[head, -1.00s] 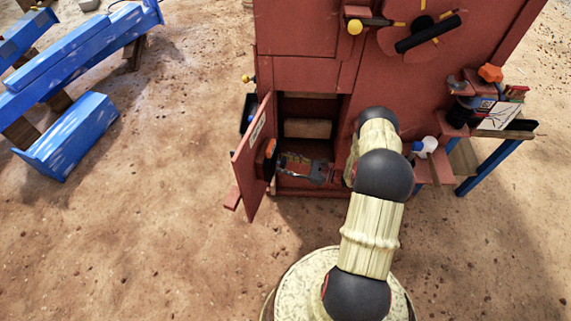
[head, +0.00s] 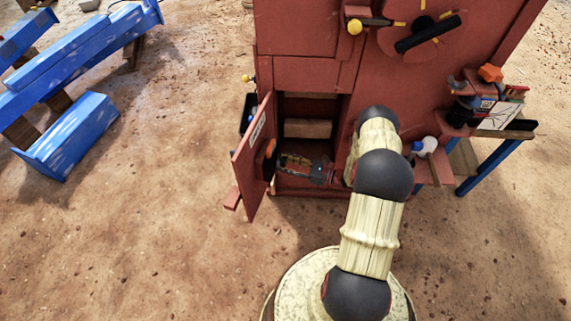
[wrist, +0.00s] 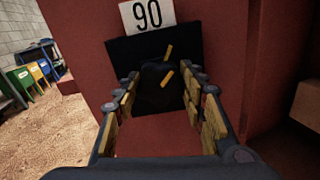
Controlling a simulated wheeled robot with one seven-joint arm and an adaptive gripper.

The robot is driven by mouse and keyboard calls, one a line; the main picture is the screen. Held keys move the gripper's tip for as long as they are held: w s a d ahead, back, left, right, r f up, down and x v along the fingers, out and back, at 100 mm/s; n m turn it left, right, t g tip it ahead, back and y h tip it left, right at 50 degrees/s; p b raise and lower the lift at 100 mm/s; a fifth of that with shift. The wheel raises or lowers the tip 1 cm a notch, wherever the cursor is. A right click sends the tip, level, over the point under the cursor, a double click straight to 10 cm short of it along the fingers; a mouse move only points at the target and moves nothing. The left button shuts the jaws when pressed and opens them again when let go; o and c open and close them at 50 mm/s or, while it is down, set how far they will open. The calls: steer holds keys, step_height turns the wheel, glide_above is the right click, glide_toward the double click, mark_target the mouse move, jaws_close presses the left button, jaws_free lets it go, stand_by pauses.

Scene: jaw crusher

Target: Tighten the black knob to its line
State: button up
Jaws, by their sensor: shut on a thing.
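The black knob (wrist: 152,76) sits on a black plate (wrist: 122,52) under a white "90" label (wrist: 148,13), on the red door (head: 249,170). The knob bears a yellow mark (wrist: 167,80), slanted up to the right. A separate short yellow line (wrist: 168,52) shows on the plate above it, with a dark gap between. I cannot tell whether they line up exactly. My gripper (wrist: 162,77) is shut on the knob, with a finger at its left and right. In the head view my gripper (head: 281,162) reaches left to the door's inner face, and the knob is mostly hidden.
The door stands open beside a red cabinet (head: 295,30) with an open compartment (head: 307,108). Blue beams (head: 75,130) lie at the left. The sandy ground between is mostly clear.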

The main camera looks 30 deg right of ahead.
steer(key=m, duration=0.7)
steer(key=shift+d, duration=0.1)
steer(key=m, duration=0.4)
steer(key=shift+m, duration=1.8)
steer(key=o, duration=1)
steer(key=shift+o, duration=0.8)
